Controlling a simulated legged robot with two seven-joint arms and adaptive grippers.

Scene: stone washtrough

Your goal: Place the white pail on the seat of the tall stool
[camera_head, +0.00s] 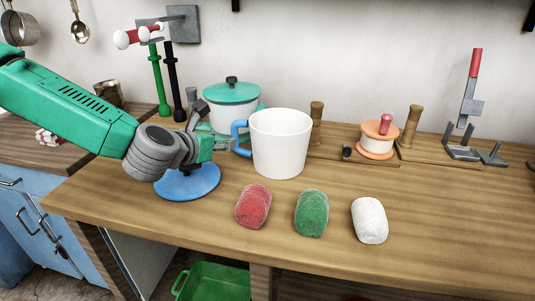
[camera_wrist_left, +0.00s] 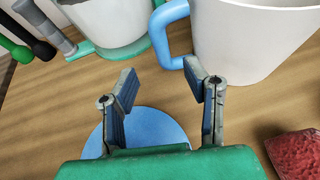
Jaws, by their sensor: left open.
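The white pail (camera_head: 281,146) stands upright on the wooden counter in the head view, with a blue side handle (camera_head: 239,135) facing my left gripper. It also shows at the top right of the left wrist view (camera_wrist_left: 245,40), where its handle (camera_wrist_left: 168,34) lies just ahead of the fingers. My left gripper (camera_head: 220,143) is open and empty beside the handle; its parted fingers (camera_wrist_left: 163,82) show in the wrist view. I cannot make out a tall stool in either view. My right gripper is not in view.
A blue disc (camera_head: 183,187) lies below my left gripper. A green-lidded pot (camera_head: 232,95) stands close behind the pail. Red (camera_head: 253,206), green (camera_head: 311,213) and white (camera_head: 369,220) lumps lie in front. The counter's right front (camera_head: 460,220) is clear.

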